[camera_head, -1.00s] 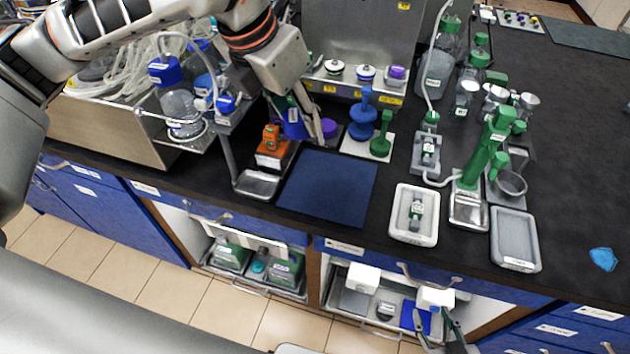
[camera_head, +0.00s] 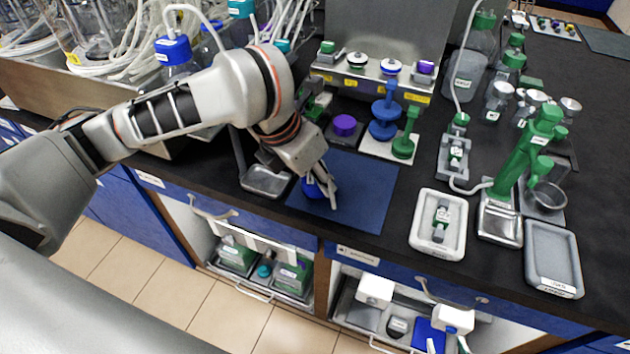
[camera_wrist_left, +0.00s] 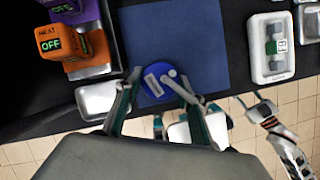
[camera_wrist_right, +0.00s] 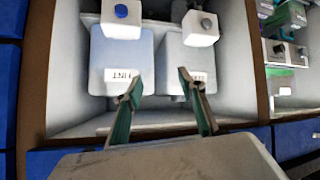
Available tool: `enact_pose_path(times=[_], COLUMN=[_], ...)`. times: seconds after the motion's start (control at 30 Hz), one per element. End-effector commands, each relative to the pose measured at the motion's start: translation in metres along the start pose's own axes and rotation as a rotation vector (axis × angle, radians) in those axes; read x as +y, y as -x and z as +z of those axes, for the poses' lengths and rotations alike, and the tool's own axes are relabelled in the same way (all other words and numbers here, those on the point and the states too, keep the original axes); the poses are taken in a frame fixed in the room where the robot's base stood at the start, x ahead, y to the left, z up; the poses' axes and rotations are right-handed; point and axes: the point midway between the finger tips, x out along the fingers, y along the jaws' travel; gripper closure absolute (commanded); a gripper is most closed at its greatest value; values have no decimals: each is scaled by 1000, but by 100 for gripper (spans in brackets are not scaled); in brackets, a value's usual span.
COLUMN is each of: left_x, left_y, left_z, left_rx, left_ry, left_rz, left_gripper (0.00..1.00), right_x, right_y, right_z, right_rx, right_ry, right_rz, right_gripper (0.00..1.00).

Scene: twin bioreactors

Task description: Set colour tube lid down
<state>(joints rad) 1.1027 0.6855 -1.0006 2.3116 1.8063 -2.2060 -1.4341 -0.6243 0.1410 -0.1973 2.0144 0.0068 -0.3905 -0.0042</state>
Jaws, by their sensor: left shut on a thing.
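The blue colour tube lid (camera_wrist_left: 155,88), round with a white label, is between the fingertips of my left gripper (camera_wrist_left: 157,84) in the left wrist view. In the head view the lid (camera_head: 311,187) is partly hidden behind my left gripper (camera_head: 322,190), low over the left part of the dark blue mat (camera_head: 361,187). I cannot tell whether the lid touches the mat. The mat also shows in the left wrist view (camera_wrist_left: 185,40).
A metal tray (camera_head: 266,181) lies left of the mat. A white tray with a small device (camera_head: 438,225) is to its right. Blue and green stands (camera_head: 385,112) and a purple-topped block (camera_head: 344,125) are behind it. Open drawers (camera_head: 395,325) sit below the bench edge.

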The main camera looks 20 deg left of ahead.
Motion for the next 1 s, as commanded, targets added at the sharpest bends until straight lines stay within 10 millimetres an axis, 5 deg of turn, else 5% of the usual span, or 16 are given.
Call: enact_pose_path(times=[0.1, 0.47, 0.5, 0.57, 1.0], left_x=[-1, 0, 0, 0, 0], left_y=[-16, -16, -17, -16, -10], left_z=[-7, -7, -7, -7, -4], left_rx=[5, 2, 1, 1, -2], left_ry=[1, 0, 0, 0, 1], left_rz=[-4, 0, 0, 0, 1], left_gripper=[78, 78, 59, 45, 45], right_x=[-1, 2, 2, 1, -1], right_y=[-3, -1, -1, -1, 0], right_z=[8, -2, -1, 0, 2], right_rx=[-7, 8, 6, 4, -2], right_ry=[5, 5, 5, 5, 3], right_rz=[1, 5, 4, 4, 0], right_gripper=[60, 60, 60, 60, 60])
